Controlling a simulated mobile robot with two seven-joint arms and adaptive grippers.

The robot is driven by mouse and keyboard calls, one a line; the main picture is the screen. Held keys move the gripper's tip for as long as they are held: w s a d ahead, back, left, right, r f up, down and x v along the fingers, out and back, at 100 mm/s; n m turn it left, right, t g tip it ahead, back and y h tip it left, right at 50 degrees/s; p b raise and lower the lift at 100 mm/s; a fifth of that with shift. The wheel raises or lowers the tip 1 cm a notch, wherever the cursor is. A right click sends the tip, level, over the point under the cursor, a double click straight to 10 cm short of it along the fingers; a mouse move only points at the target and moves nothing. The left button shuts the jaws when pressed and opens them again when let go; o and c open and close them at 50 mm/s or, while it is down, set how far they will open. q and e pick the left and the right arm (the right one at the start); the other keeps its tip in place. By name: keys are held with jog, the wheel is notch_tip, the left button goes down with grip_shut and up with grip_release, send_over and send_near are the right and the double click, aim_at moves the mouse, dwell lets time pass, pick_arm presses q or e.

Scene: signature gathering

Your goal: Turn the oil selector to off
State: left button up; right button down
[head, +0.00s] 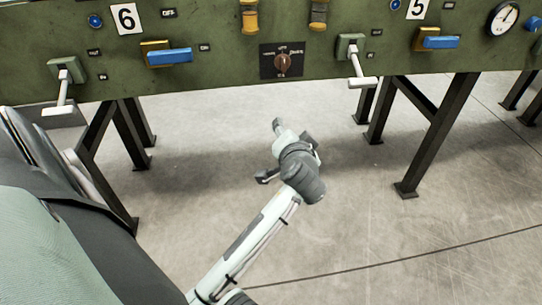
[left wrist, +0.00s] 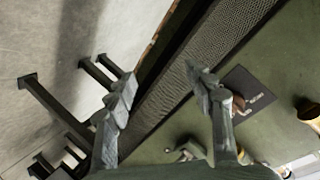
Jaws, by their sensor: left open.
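The oil selector (head: 283,63) is a brown rotary knob on a dark square plate on the green panel. Its small labels are too blurred to read fully. The plate also shows in the left wrist view (left wrist: 248,87), with the knob partly hidden behind a finger. My left gripper (head: 272,151) is open and empty, below the selector in the head view and apart from it. In the left wrist view the two fingers (left wrist: 160,82) are spread, with the right one overlapping the selector plate. My right gripper is in neither view.
The grey floor in front is clear.

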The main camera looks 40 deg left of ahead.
pick_arm(q)
jog(key=s+d+f+g+h+p, duration=0.1)
jog(key=s+f+g+h+p, duration=0.1)
jog(key=s+f, duration=0.3)
jog(key=s+d+f+m+g+h+p, duration=0.1)
jog(key=s+d+f+g+h+p, duration=0.1)
jog(key=s+f, duration=0.4)
jog(key=shift+f+h+p, duration=0.5)
jog(key=shift+f, duration=1)
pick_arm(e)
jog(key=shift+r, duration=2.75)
pick_arm(q)
jog(key=shift+d, duration=0.1)
jog(key=s+d+f+g+h+p, duration=0.2)
jog(key=s+f+g+p, duration=0.1)
jog(key=s, duration=0.6)
jog(key=shift+s+f, duration=0.25)
jog(key=shift+f, duration=0.3)
jog(key=shift+d, duration=0.1)
